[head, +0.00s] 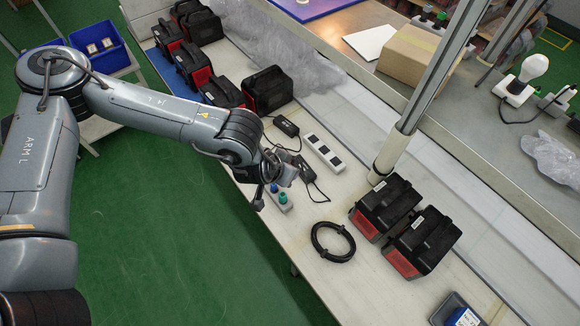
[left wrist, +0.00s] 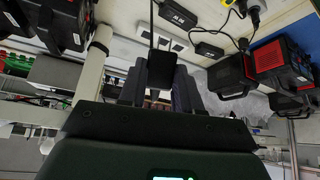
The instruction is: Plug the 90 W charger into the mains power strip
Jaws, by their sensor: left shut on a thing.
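The white mains power strip (head: 323,152) lies on the bench with dark sockets facing up. In the left wrist view the strip (left wrist: 178,44) shows partly behind the held plug. One black charger brick (head: 286,126) lies left of the strip; another (head: 303,168) lies beside my gripper. Both bricks, (left wrist: 206,50) and (left wrist: 178,15), show in the left wrist view; their labels are too small to read. My left gripper (head: 281,174) is shut on a black plug (left wrist: 161,70) with a cable running from it. The plug's front and pins are hidden.
Black-and-red cases (head: 268,90) stand left of the strip, and more (head: 422,240) stand right. A post (head: 392,150) rises close to the strip. A coiled black cable (head: 333,241) and a grey block with blue-green parts (head: 282,198) lie near the front edge.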

